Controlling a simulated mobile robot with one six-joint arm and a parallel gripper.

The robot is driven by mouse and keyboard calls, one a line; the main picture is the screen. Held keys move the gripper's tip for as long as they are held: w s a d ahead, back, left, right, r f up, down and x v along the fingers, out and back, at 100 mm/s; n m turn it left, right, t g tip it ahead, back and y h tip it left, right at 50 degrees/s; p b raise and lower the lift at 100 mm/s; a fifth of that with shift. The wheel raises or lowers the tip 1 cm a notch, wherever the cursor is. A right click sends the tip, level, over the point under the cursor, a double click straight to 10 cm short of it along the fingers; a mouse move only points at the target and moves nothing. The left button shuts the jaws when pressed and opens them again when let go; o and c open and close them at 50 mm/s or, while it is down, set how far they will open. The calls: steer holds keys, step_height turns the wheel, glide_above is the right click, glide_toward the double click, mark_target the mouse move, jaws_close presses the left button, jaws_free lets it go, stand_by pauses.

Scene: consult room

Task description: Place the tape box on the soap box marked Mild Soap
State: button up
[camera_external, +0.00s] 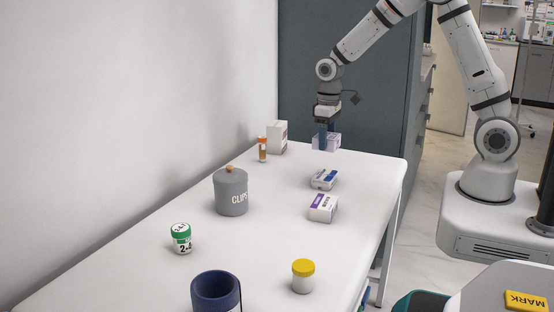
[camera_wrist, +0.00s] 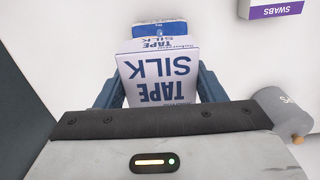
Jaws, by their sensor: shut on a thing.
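The tape box (camera_wrist: 160,75), white with blue "TAPE SILK" lettering, is between the fingers of my gripper (camera_wrist: 158,88) in the wrist view. My gripper (camera_external: 326,138) is shut on it at the far end of the white table. In the external view the tape box (camera_external: 326,143) shows as a pale box at the fingers; I cannot tell if it touches the table. A white and blue box (camera_external: 323,179) lies nearer on the table. A taller white box (camera_external: 278,137) stands by the wall. I cannot read "Mild Soap" on any box.
An orange bottle (camera_external: 262,150) stands by the wall. A green-lidded jar (camera_external: 181,238), yellow-lidded jar (camera_external: 303,276) and blue cup (camera_external: 216,292) are at the near end.

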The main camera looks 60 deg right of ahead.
mark_target(325, 174)
step_height(325, 174, down, 8)
steer(key=shift+f, duration=0.25)
steer(key=shift+f, duration=0.1)
steer(key=o, duration=1)
